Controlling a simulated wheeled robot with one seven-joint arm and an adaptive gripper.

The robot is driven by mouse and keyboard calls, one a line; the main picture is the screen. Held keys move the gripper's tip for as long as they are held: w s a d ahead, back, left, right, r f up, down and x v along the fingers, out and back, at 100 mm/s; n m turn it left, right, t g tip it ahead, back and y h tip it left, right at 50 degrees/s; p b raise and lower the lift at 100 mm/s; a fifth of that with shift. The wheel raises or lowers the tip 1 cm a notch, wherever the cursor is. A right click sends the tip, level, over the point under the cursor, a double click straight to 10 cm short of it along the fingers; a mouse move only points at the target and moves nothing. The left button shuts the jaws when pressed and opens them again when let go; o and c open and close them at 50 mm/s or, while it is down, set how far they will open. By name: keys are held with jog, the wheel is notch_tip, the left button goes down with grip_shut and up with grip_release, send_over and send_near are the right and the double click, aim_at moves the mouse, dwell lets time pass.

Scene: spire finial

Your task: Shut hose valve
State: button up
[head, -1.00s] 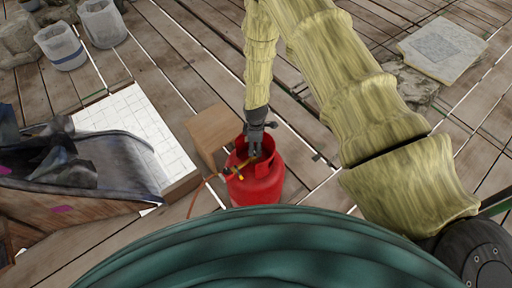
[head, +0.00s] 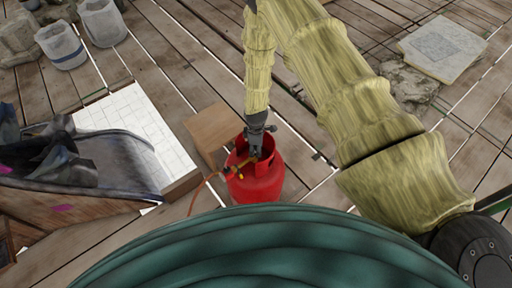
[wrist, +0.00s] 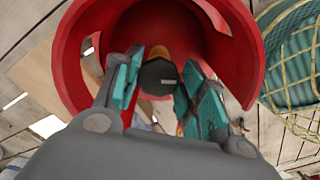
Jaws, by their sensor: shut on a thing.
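A red gas cylinder (head: 258,188) stands upright on the deck in the head view, with an open red collar around its top. A yellow fitting (head: 240,174) with an orange hose (head: 201,187) leaves its left side. My gripper (head: 255,154) reaches down into the collar from above. In the wrist view, a dark round valve knob (wrist: 158,78) with a small pale mark sits inside the red collar (wrist: 72,55). My gripper's teal finger pads stand on either side of the knob and are shut on it. The valve's lower body is mostly hidden.
A wooden box (head: 214,130) stands just behind and left of the cylinder. A white tiled panel (head: 125,125) and a dark curved object (head: 90,165) are at left. Buckets (head: 63,47) stand at the upper left, a stone slab (head: 442,48) at the upper right.

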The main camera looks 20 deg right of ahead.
jog(key=shift+m, duration=0.3)
jog(key=shift+m+b, duration=0.75)
jog(key=shift+m, duration=0.15)
jog(key=m+b, duration=0.1)
jog(key=m, duration=0.2)
jog(key=shift+a+m, duration=0.1)
jog(key=shift+m, duration=0.2)
jog(key=m+b, duration=0.2)
jog(key=m, duration=0.4)
jog(key=shift+s+a, duration=0.1)
jog(key=shift+a, duration=0.05)
jog(key=shift+m, duration=0.3)
jog(key=o, duration=1)
jog(key=shift+o, duration=0.2)
notch_tip(320, 180, up, 12)
